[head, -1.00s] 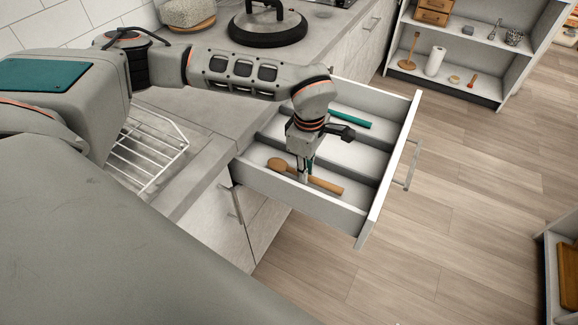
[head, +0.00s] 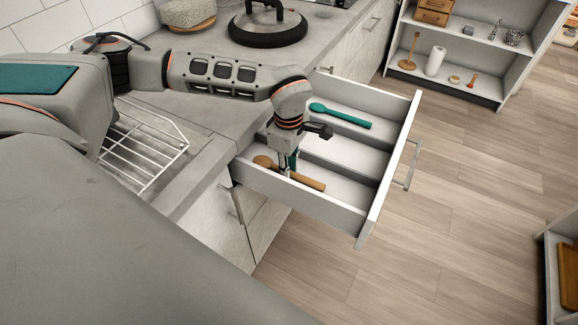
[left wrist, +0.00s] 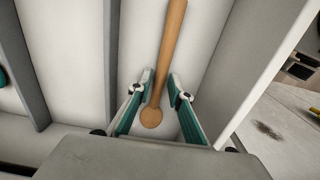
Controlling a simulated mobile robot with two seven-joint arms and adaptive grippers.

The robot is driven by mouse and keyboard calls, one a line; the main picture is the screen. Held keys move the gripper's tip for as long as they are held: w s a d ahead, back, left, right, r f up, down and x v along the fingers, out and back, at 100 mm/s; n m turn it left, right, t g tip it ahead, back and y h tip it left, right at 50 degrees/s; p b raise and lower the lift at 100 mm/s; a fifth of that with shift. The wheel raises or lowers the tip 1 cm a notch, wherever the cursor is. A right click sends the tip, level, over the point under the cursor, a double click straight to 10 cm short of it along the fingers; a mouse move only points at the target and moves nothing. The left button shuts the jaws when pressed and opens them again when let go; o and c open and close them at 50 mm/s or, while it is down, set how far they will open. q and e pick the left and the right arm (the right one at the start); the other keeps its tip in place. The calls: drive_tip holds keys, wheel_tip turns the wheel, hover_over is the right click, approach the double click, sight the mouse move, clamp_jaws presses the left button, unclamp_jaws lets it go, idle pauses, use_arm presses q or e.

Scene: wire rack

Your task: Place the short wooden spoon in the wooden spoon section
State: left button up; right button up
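The short wooden spoon (head: 308,181) lies in the front section of the open drawer (head: 345,217), its bowl toward the left. My left gripper (head: 285,172) points down into that section, over the spoon near its bowl. In the left wrist view the spoon (left wrist: 170,45) runs between the teal fingers of the left gripper (left wrist: 161,78). The fingers stand apart, with a narrow gap visible at the right finger; the left one is very near or touching the spoon. Whether the spoon touches the drawer floor under the fingers is hard to see. My right gripper is not in view.
A teal spoon (head: 342,116) lies in the drawer's back section; the middle section looks empty. Dividers and drawer walls flank the gripper. A wire rack (head: 148,150) stands on the counter at left. A black-rimmed lid (head: 268,28) sits behind. A shelf (head: 460,66) stands at back right.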

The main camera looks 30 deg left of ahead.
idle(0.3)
use_arm(q)
wheel_tip(320, 180, up, 12)
drive_tip(key=shift+r+p, duration=0.2)
drive_tip(key=shift+p, duration=0.55)
